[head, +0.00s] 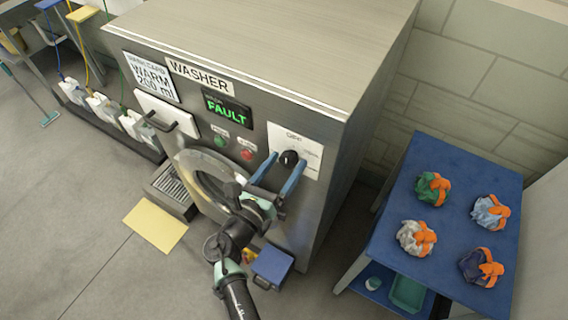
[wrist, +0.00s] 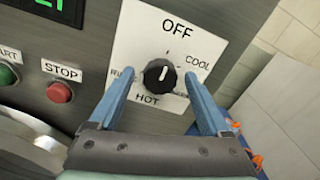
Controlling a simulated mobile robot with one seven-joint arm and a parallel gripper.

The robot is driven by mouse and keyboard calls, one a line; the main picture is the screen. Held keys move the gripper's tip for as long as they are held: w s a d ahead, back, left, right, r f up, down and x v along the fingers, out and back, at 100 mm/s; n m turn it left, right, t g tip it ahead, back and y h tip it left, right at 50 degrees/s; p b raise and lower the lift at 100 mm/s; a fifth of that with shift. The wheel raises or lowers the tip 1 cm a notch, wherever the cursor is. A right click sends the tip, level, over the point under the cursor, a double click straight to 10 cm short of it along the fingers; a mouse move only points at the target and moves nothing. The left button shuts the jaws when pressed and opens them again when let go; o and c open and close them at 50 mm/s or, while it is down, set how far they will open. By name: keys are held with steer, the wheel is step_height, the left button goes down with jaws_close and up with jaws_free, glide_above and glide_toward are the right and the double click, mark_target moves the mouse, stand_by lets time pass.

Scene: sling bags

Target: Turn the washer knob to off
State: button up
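The washer knob (wrist: 160,76) is a round black dial on a white plate (wrist: 136,47) marked OFF at the top, COOL at right and HOT below. Its white mark slants up and right, roughly between OFF and COOL. The knob also shows in the head view (head: 289,158) on the washer's (head: 320,205) front. My gripper (head: 284,163) has its two blue fingers open, one on each side of the knob. In the wrist view the fingertips (wrist: 157,79) look apart from it, with a gap on both sides. I cannot tell how far they stand from the plate.
A display (head: 227,108) reads FAULT in green. A green start button (head: 221,141) and red stop button (wrist: 60,92) sit left of the knob plate. A blue table (head: 455,215) with several bundled bags stands at right. A blue box (head: 272,265) is low by the washer.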

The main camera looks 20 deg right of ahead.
steer(key=b+v, duration=0.3)
steer(key=v, duration=1)
stand_by(0.4)
